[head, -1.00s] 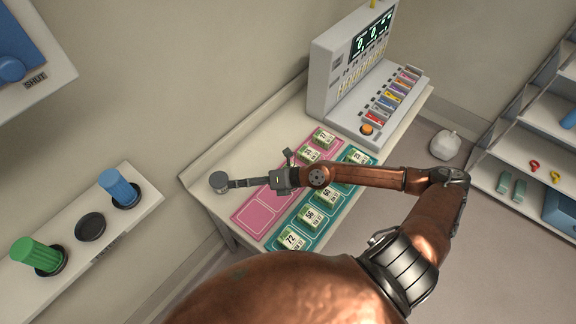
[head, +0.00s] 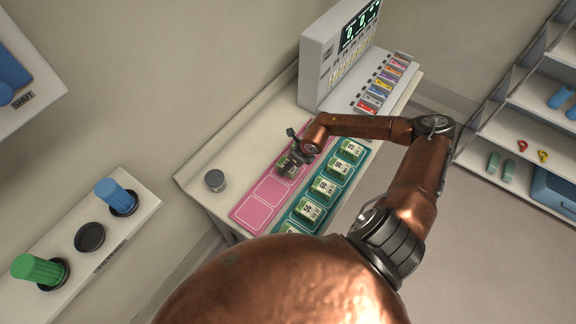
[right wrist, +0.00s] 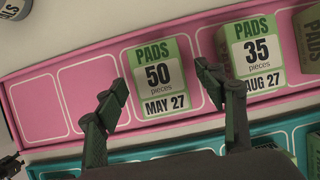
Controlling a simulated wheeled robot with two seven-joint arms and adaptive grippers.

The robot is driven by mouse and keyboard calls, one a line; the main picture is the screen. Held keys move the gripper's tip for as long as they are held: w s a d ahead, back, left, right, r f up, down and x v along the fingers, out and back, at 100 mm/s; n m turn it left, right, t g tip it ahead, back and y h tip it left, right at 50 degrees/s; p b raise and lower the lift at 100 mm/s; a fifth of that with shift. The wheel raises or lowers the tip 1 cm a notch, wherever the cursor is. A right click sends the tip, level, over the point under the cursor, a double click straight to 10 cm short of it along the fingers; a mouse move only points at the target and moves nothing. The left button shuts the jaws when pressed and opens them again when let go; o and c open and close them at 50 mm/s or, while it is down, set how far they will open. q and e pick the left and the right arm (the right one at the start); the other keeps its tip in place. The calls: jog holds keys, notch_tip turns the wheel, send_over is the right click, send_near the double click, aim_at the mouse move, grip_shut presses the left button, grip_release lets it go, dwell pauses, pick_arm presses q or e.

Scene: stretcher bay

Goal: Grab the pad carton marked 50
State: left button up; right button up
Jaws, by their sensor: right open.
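The pad carton marked 50 (right wrist: 158,77) is white and green and lies on the pink mat (right wrist: 90,97), label up, with MAY 27 on it. My right gripper (right wrist: 163,88) is open, its dark fingers on either side of the lower part of this carton in the right wrist view. I cannot tell whether they touch it. In the head view my right gripper (head: 292,157) is over the pink mat and partly hides the cartons there. My left gripper is not in view.
The carton marked 35 (right wrist: 255,50) lies close to the right of the 50 carton, near the right finger. Two pink slots to the left are empty. A teal mat (head: 282,222) with several cartons runs alongside. A grey round canister (head: 215,180) stands on the table.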

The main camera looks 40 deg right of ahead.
jog(key=shift+x, duration=0.8)
jog(key=shift+c, duration=0.4)
jog(key=shift+r, duration=0.1)
jog(key=c, duration=1.3)
